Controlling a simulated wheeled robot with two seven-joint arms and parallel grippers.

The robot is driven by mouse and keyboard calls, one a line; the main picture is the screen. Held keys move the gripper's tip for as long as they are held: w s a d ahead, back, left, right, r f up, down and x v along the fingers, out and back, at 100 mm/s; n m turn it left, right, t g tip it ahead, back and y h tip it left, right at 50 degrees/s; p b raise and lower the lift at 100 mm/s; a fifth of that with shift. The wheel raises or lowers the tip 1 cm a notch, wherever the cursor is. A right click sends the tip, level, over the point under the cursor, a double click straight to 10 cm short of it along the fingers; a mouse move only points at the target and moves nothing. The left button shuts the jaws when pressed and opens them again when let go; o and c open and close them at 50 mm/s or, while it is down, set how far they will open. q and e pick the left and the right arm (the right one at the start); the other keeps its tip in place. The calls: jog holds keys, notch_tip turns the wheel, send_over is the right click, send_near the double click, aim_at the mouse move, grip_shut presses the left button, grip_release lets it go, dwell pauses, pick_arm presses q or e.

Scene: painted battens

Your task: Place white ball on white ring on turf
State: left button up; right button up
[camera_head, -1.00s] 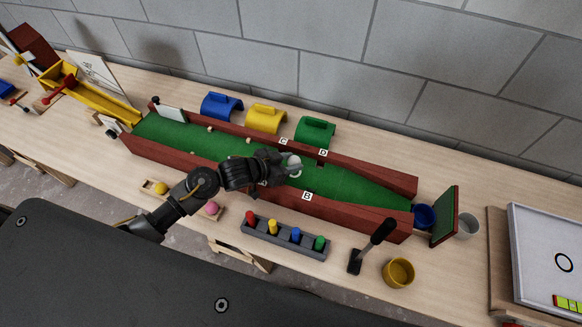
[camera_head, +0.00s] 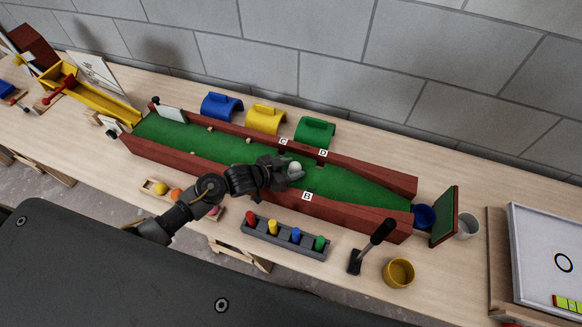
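The white ball (camera_head: 294,167) is at the fingertips of my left gripper (camera_head: 289,172), over the middle of the green turf (camera_head: 340,185) in the long red-walled trough. The fingers close around the ball from the left, and its top and right side show. I cannot tell whether the ball touches the turf or is a little above it. The white ring on the turf does not show; the gripper and ball may hide it. My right gripper is not in view.
Red side walls (camera_head: 365,220) bound the turf. Blue (camera_head: 221,106), yellow (camera_head: 265,118) and green (camera_head: 314,131) arches stand behind. A peg rack (camera_head: 284,238), a black-handled mallet (camera_head: 371,246) and a yellow cup (camera_head: 398,272) stand in front. Turf to the right is clear.

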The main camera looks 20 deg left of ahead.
pick_arm(q)
jog(key=shift+o, duration=1)
jog(key=shift+r, duration=0.25)
jog(key=v, duration=1.2)
jog(key=shift+a+f, duration=0.1)
